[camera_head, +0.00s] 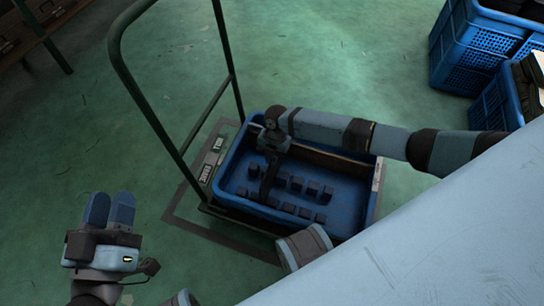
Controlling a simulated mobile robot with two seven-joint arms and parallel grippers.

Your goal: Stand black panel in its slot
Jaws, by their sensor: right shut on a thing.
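A blue tray (232,190) lies on a low cart, with two rows of small dark blocks (297,184) on its floor. My right gripper (270,152) reaches in from the right over the tray's left part. It is shut on a narrow dark piece, the black panel (267,182), which hangs down beside the left end of the block rows. I cannot tell whether the panel's lower edge touches the floor or sits between blocks.
The cart's dark green handle frame (152,97) rises at the tray's left. Blue crates (470,50) stand at the upper right, one holding dark items. A wooden shelf (40,25) is at the upper left. Green floor is clear between them.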

